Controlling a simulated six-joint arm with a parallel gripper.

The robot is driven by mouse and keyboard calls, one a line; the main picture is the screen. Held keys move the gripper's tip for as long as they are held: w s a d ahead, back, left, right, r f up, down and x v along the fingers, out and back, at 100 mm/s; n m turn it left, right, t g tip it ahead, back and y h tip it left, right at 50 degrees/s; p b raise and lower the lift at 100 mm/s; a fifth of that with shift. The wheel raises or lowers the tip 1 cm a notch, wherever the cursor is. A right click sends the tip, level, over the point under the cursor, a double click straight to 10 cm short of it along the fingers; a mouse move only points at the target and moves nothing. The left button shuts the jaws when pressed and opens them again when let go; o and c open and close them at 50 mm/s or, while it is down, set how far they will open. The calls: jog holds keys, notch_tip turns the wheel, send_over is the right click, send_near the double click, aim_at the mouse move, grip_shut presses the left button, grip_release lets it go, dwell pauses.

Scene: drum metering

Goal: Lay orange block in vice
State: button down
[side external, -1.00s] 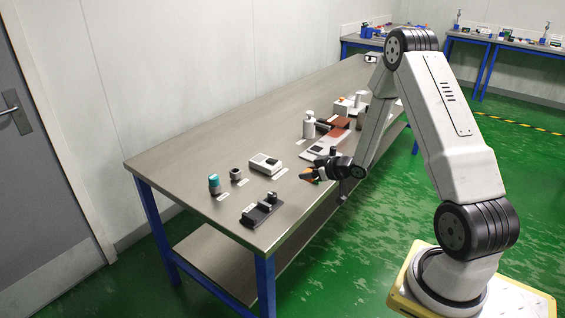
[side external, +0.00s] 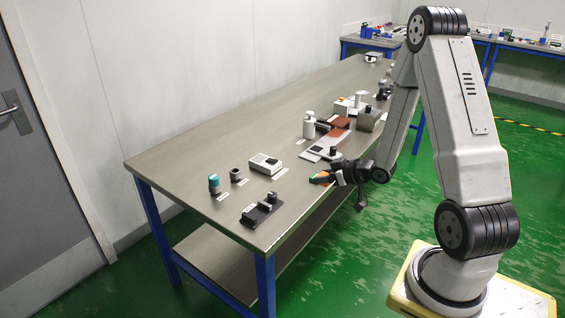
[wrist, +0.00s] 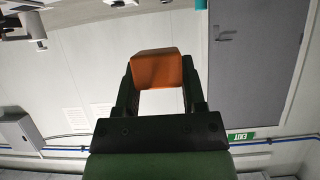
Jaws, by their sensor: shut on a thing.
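My gripper (side external: 325,177) reaches out over the table's near long edge in the side external view, shut on the orange block (side external: 316,181). In the wrist view the orange block (wrist: 157,70) sits between the two dark fingertips, its end standing out past them. A dark, low fixture with upright pieces on a flat base (side external: 262,209) lies at the front end of the table and looks like the vice. It stands well to the left of my gripper, apart from the block. I cannot make out its jaw gap.
A teal-topped cylinder (side external: 214,184), a small dark cylinder (side external: 236,175) and a white-grey box (side external: 265,163) stand behind the dark fixture. A white bottle (side external: 309,125) and a grey block (side external: 368,119) stand farther along. The table (side external: 205,160) has bare room along its back.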

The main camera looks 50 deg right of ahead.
jog(key=shift+w, duration=0.1)
dwell(0.3)
jog(key=shift+w+a+r, duration=0.2)
jog(key=shift+w+a, duration=0.15)
jog(key=shift+w, duration=0.1)
jog(key=w+a+r, duration=0.3)
jog(key=w+a, duration=0.2)
jog(key=a, duration=0.5)
jog(key=w+a+r, duration=0.3)
jog(key=w+a, duration=0.2)
jog(key=a, duration=0.6)
jog(key=s+d+f, duration=0.2)
jog(key=s+d, duration=0.6)
jog(key=s, duration=0.1)
jog(key=shift+f, duration=0.35)
